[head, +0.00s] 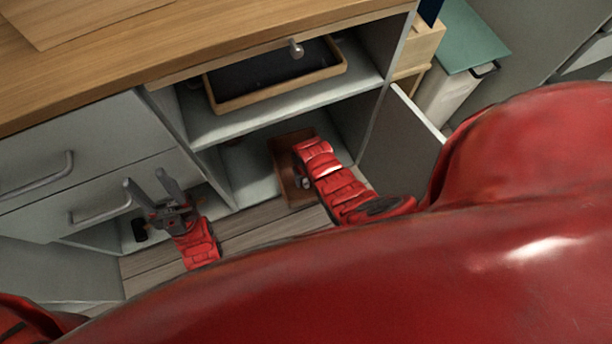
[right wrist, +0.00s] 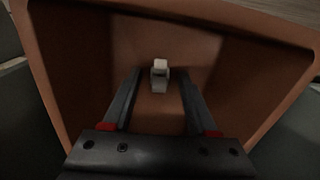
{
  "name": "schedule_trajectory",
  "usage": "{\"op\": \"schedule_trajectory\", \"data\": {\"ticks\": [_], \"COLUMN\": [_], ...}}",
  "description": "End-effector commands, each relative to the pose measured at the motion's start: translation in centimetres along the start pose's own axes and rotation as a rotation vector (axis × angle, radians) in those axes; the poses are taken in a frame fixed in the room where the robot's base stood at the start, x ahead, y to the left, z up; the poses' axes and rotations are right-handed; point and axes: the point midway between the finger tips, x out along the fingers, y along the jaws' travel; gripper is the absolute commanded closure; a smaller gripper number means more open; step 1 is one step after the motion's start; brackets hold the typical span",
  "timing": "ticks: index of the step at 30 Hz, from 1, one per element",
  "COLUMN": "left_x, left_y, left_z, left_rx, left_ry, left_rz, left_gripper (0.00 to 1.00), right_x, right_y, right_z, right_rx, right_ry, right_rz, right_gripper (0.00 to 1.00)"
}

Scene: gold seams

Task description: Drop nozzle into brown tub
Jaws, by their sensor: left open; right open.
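The brown tub (head: 283,162) sits in the open lower compartment of the cabinet. My right gripper (head: 303,183) reaches into it, and its fingertips are hidden in the head view. In the right wrist view the tub's walls and rim (right wrist: 262,22) surround the open right gripper (right wrist: 160,80). A small pale grey piece, seemingly the nozzle (right wrist: 160,76), shows between the spread fingers with space on both sides. I cannot tell whether it rests on the tub's bottom. My left gripper (head: 146,180) is open and empty, in front of the drawers.
A shelf above the tub holds a wood-rimmed dark tray (head: 275,72). An open cabinet door (head: 400,145) stands right of my right arm. Drawer handles (head: 100,208) stick out near my left gripper. A wooden countertop (head: 110,60) lies above.

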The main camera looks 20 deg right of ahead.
Motion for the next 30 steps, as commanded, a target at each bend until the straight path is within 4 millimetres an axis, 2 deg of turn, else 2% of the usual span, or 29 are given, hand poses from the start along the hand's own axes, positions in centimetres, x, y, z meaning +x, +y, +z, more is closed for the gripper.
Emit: {"op": "schedule_trajectory", "data": {"ticks": [3, 8, 15, 19, 24, 30], "left_x": [0.3, 1.2, 2.5, 3.0, 3.1, 3.1], "left_y": [0.0, -0.1, -0.1, -0.1, -0.2, -0.1], "left_z": [-0.1, -0.2, -0.4, -0.5, -0.5, -0.5], "left_rx": [0.000, 0.000, 0.000, 0.000, 0.000, 0.000], "left_ry": [0.000, 0.000, 0.000, 0.000, 0.000, 0.000], "left_rz": [0.000, 0.000, 0.000, 0.000, 0.000, 0.000], "left_gripper": [0.50, 0.50, 0.50, 0.50, 0.50, 0.50], "right_x": [-0.4, -2.2, -6.2, -7.8, -8.6, -8.7], "right_y": [0.0, 0.0, 0.0, 0.0, 0.0, 0.0], "right_z": [0.0, 0.1, -0.1, -0.1, 0.1, 0.1], "right_rx": [0.000, 0.000, 0.000, 0.000, 0.000, 0.000], "right_ry": [0.001, -0.002, 0.004, 0.004, -0.003, -0.003], "right_rz": [0.000, 0.000, 0.000, 0.000, 0.000, 0.000], "right_gripper": [0.42, 0.42, 0.42, 0.42, 0.42, 0.42]}}
